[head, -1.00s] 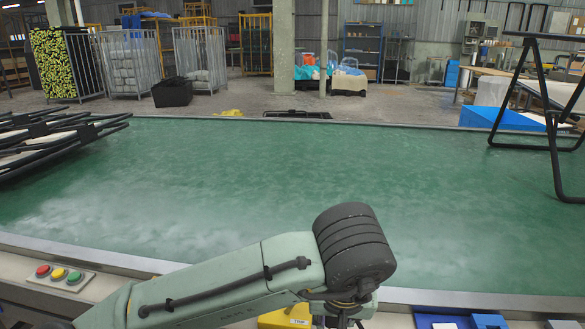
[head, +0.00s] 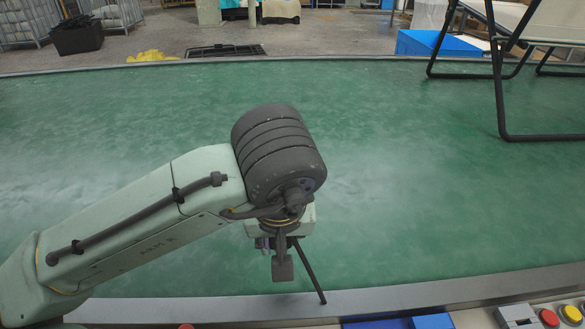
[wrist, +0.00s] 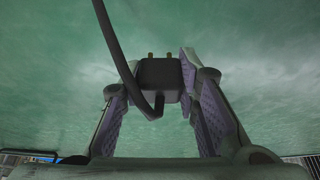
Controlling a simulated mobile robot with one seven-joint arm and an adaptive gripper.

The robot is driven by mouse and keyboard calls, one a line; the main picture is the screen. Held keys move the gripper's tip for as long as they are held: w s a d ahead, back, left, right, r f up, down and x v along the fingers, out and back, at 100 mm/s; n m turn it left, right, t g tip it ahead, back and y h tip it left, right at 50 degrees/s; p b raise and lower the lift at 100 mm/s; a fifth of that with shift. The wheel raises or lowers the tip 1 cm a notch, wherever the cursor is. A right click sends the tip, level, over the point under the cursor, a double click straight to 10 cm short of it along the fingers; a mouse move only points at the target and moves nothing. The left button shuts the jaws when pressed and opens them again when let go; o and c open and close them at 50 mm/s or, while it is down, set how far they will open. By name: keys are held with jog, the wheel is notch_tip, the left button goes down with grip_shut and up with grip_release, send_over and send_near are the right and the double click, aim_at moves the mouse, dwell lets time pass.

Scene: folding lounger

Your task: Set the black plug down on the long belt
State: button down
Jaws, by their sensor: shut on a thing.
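The black plug (wrist: 160,78) with two brass pins is between the purple-padded fingers of my gripper (wrist: 152,90) in the wrist view. My gripper is shut on it. Its dark cable crosses the upper left of that view. In the head view my gripper (head: 282,262) hangs below the wrist, over the near part of the long green belt (head: 420,200). A thin dark rod or cable hangs beside it; the plug is hard to make out there. The belt also fills the wrist view's background (wrist: 250,60). The gap between plug and belt cannot be judged exactly.
A black-framed lounger (head: 505,90) stands on the belt at the right. The belt's metal near edge (head: 400,298) runs below my gripper. A button box (head: 540,315) and blue trays (head: 400,321) are at the front. The belt's middle is clear.

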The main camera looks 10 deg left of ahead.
jog(key=w+d, duration=0.2)
jog(key=w, duration=0.2)
jog(key=w+d+f+p, duration=0.1)
jog(key=w+d, duration=0.2)
jog(key=w, duration=0.2)
jog(key=w+d+p, duration=0.1)
jog(key=w+d, duration=0.2)
jog(key=w, duration=0.1)
jog(key=shift+w+d+f, duration=0.15)
jog(key=shift+f, duration=0.05)
jog(key=shift+w+f, duration=0.1)
jog(key=shift+f, duration=1.7)
jog(key=shift+f, duration=0.1)
jog(key=shift+f, duration=0.15)
jog(key=c, duration=1.2)
grip_release()
